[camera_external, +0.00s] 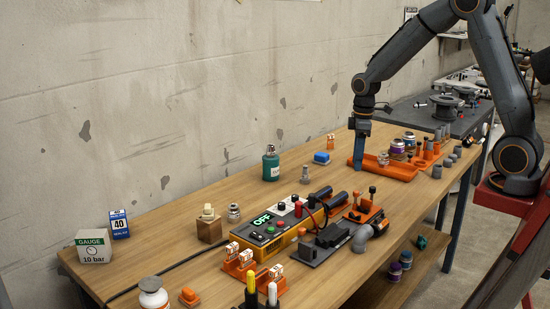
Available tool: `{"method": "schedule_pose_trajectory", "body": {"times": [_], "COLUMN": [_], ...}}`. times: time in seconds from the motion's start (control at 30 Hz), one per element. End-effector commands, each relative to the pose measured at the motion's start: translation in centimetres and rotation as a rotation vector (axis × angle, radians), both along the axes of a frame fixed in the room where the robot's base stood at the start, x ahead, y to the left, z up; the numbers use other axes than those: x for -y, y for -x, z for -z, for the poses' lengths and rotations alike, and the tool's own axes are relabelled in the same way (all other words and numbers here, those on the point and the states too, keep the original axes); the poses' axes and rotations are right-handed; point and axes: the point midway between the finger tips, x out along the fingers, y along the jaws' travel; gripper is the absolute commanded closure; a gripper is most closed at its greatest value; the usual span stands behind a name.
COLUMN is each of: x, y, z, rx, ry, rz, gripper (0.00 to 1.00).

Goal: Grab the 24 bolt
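My gripper (359,160) points straight down at the far left end of the orange tray (408,172). Its blue lower part reaches close to the tray; whether it touches is unclear. The fingers are seen edge-on, so I cannot tell whether they are open or hold anything. I cannot make out a marking "24" on any piece. Small metal pieces that might be bolts are a grey one (305,175) on the table left of the tray and a silver one (234,212) beside a wooden block. The tray holds a small metal piece (383,159), jars with purple bands (397,149) and grey cylinders.
A yellow control box (262,240) reading "OFF" and a dark clamp fixture (325,240) fill the table's middle. Bare wood lies between.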

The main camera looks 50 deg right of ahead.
Motion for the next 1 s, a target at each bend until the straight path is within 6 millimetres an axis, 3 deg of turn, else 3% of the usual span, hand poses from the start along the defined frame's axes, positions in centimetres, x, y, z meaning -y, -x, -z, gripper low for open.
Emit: {"method": "schedule_pose_trajectory", "body": {"times": [0.03, 0.2, 0.3, 0.43, 0.63, 1.0], "x": [0.3, 1.4, 2.0, 2.7, 3.3, 2.8], "y": [-2.9, -11.4, -15.6, -19.7, -22.5, -22.8], "z": [0.6, 1.6, 2.4, 3.4, 4.1, 7.0], "rx": [-0.002, 0.004, 0.014, 0.035, 0.056, 0.058], "ry": [-0.006, -0.033, -0.052, -0.074, -0.091, -0.093], "rz": [-0.086, -0.429, -0.628, -0.842, -1.023, -1.048], "gripper": [0.61, 0.61, 0.61, 0.61, 0.61, 0.61]}}
